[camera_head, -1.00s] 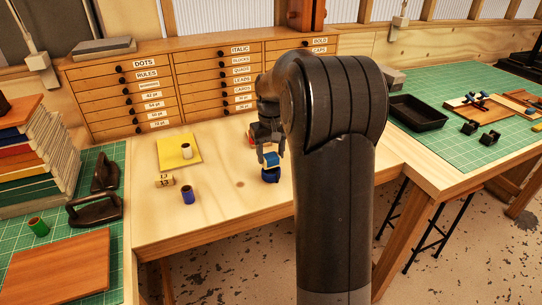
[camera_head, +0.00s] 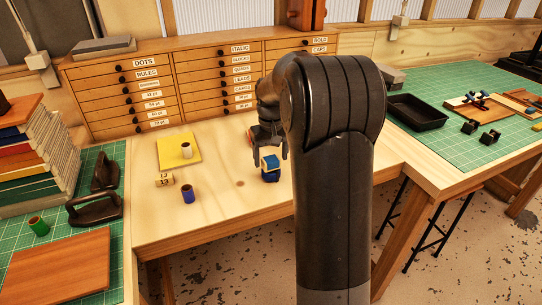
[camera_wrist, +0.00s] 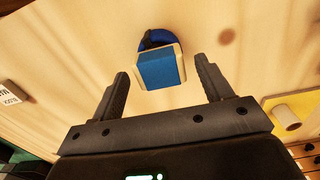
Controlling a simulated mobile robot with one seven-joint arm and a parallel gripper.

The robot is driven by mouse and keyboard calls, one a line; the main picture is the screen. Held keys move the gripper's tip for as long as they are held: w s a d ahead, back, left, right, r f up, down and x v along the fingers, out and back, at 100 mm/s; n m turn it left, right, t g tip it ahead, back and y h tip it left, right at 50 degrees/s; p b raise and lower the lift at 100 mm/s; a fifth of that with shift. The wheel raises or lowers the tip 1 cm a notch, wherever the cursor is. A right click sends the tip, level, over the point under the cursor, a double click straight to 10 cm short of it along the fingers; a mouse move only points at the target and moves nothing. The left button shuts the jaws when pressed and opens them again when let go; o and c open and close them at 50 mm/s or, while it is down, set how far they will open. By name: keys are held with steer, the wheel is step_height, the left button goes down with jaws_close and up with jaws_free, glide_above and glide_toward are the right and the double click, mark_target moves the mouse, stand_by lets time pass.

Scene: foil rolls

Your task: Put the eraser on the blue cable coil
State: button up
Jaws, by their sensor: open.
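The eraser (camera_head: 270,162), a small block with a blue face and cream edges, sits on the blue cable coil (camera_head: 271,176) on the wooden bench. In the wrist view the eraser (camera_wrist: 161,69) covers most of the coil (camera_wrist: 155,38), whose dark blue curve shows behind it. The eraser looks slightly tilted; its exact contact with the coil is hidden. My gripper (camera_head: 271,147) is open and empty, just above and behind the eraser in the head view. In the wrist view its fingers stand apart, with the eraser beyond their tips.
A blue roll (camera_head: 188,194), a tan numbered block (camera_head: 164,180) and a yellow pad (camera_head: 179,150) bearing a pale roll (camera_head: 187,150) lie left of the coil. A drawer cabinet (camera_head: 200,85) stands behind. Bench in front of the coil is clear.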

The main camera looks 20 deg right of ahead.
mark_target(271, 159)
step_height(271, 159, up, 12)
steer(key=s+a+r+t, duration=0.1)
steer(key=s+a+r, duration=0.1)
steer(key=s+a, duration=0.35)
steer(key=s+a+r+t, duration=0.2)
steer(key=s+a, duration=0.1)
steer(key=s, duration=0.6)
steer(key=s+a+f+t, duration=0.1)
steer(key=s+a+f, duration=0.1)
steer(key=s, duration=0.5)
steer(key=s+a+f+t, duration=0.1)
steer(key=s+f, duration=0.3)
steer(key=s, duration=0.4)
steer(key=shift+s+a+f+t, duration=0.2)
steer(key=shift+s+a+t, duration=0.1)
steer(key=shift+a, duration=0.45)
